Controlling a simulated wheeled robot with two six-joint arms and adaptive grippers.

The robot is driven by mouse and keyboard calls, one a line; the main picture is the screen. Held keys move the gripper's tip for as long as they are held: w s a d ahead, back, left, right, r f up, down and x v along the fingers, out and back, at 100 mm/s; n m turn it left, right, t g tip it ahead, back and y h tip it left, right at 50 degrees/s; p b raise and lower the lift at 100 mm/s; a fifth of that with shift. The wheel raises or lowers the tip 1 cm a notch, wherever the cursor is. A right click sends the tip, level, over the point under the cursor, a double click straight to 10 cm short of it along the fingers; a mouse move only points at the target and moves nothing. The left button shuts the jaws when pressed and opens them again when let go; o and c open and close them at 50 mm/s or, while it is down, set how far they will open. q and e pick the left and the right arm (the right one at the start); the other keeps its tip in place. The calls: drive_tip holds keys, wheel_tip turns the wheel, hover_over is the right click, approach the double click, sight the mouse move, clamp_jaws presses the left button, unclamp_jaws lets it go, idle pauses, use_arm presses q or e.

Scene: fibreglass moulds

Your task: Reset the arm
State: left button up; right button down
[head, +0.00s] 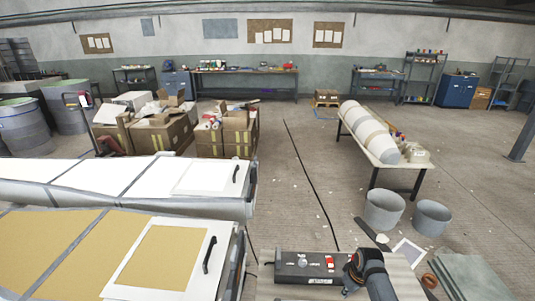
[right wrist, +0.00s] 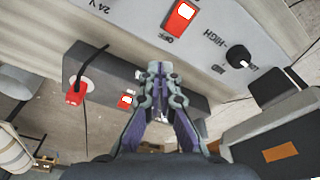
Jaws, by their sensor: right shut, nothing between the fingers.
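My right gripper (head: 350,273) is at the right end of a dark grey control box (head: 290,269) in the head view, with my right arm behind it. In the right wrist view, my right gripper's fingertips (right wrist: 159,70) meet and hold nothing. They point toward a light panel (right wrist: 215,35) that bears a red rocker switch (right wrist: 181,16), a black knob (right wrist: 238,56) and the markings 24 V and HIGH. Whether the fingertips touch the panel I cannot tell. My left gripper is in neither view.
Long moulds with white (head: 100,178) and tan (head: 85,243) tops fill the left front. Two grey buckets (head: 384,210) (head: 432,218) stand on the right floor below a table (head: 415,178) with a white roll (head: 368,130). Cardboard boxes (head: 160,135) stand behind. The middle floor is mostly clear, with a black cable (head: 310,180).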

drive_tip(key=s, duration=0.3)
drive_tip(key=shift+s+a+m+h, duration=0.3)
drive_tip(key=s+a+r+m+t+h, duration=0.1)
drive_tip(key=s+r+m, duration=0.1)
drive_tip(key=s+r, duration=0.6)
drive_tip(key=s+a+r+m+t, duration=0.15)
drive_tip(key=s+r, duration=0.25)
drive_tip(key=s, duration=0.7)
wheel_tip(320, 180, down, 28)
drive_tip(key=s+d+f+g+b, duration=0.1)
drive_tip(key=s+d+g+b, duration=0.1)
drive_tip(key=d+b, duration=0.1)
use_arm(q)
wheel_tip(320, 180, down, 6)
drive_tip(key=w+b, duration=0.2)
drive_tip(key=b, duration=0.1)
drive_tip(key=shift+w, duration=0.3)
use_arm(e)
drive_tip(key=s+f, duration=1.9)
drive_tip(key=shift+s+d+f+m+g, duration=0.15)
drive_tip(key=shift+d+f+m+g, duration=0.1)
drive_tip(key=shift+d+m+g, duration=0.15)
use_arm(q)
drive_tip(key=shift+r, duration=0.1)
